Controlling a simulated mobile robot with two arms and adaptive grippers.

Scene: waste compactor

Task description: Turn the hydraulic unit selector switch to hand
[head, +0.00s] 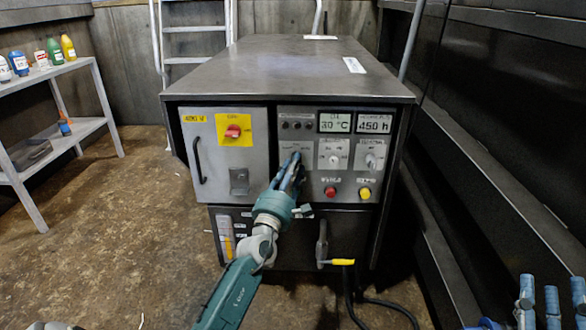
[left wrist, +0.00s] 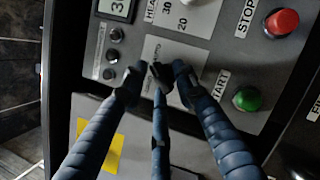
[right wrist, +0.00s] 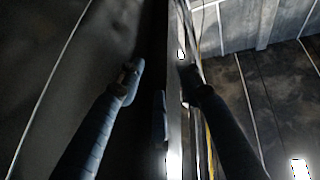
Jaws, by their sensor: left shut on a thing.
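The hydraulic unit selector switch sits on a light label plate (left wrist: 165,48) on the grey control panel. In the left wrist view my left gripper (left wrist: 155,82) has its fingers closed around the switch's dark knob. The fingertips hide most of the knob and part of the lettering, so its setting cannot be read. In the head view my left gripper (head: 295,162) reaches the panel below the row of small dark buttons. My right gripper (head: 550,303) is at the bottom right of the head view, away from the panel. Its fingers (right wrist: 160,78) are spread and empty in the right wrist view.
Near the switch are a green start button (left wrist: 246,99), a red stop button (left wrist: 282,22) and a heater dial (head: 334,160). A red rotary switch (head: 233,131) is on the left door, which has a black handle (head: 197,160). A dark wall stands close on the right.

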